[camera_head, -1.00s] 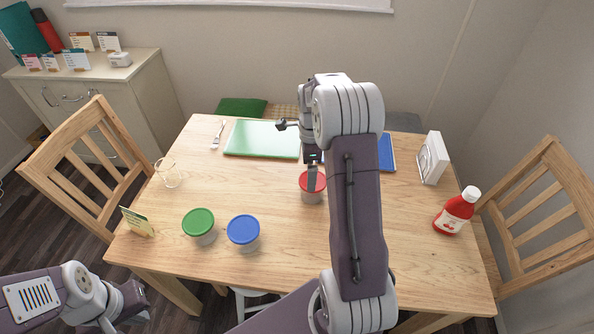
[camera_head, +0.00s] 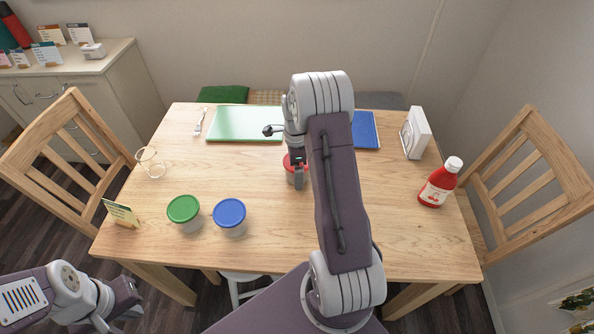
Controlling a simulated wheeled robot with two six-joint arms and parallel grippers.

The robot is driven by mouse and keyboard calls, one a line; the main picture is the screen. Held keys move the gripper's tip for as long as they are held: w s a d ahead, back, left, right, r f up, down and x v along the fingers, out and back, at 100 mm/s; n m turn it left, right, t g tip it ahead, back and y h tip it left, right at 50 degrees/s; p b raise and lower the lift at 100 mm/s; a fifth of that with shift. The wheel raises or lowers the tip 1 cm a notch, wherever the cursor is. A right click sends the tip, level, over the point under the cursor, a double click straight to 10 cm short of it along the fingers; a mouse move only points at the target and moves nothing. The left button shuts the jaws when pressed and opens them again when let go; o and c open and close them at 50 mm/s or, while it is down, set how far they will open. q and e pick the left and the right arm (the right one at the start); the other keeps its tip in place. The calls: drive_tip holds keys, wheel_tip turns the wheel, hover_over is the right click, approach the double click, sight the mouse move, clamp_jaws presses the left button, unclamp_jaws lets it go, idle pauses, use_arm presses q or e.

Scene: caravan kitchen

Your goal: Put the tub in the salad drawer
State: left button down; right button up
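Three lidded tubs stand on the wooden table: a green-lidded tub (camera_head: 184,210), a blue-lidded tub (camera_head: 230,213) and a red-lidded tub (camera_head: 290,164). My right gripper (camera_head: 298,178) points down at the red-lidded tub, with a finger in front of its near side. My own arm covers part of this tub, and I cannot tell whether the fingers touch or hold it. My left gripper (camera_head: 122,312) is low at the bottom left, off the table and away from the tubs; its fingers are unclear. I cannot make out a salad drawer.
A green board (camera_head: 243,123) and a blue board (camera_head: 365,130) lie at the back. A glass (camera_head: 151,163), a card (camera_head: 121,213), a white holder (camera_head: 415,134) and a red bottle (camera_head: 440,183) stand near the table's sides. Chairs flank the table (camera_head: 400,215); its front right is clear.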

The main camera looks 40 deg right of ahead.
drive_tip(key=c, duration=1.4)
drive_tip(key=shift+r, duration=0.55)
drive_tip(key=r, duration=0.3)
drive_tip(key=shift+s+d+r+p, duration=0.15)
drive_tip(key=shift+s+r+p, duration=0.15)
drive_tip(key=shift+p, duration=0.1)
drive_tip(key=s+d+r, duration=0.5)
drive_tip(key=s+r, duration=0.1)
drive_tip(key=s, duration=0.4)
drive_tip(key=shift+r+p, duration=0.2)
drive_tip(key=shift+p, duration=0.2)
drive_tip(key=shift+w, duration=0.1)
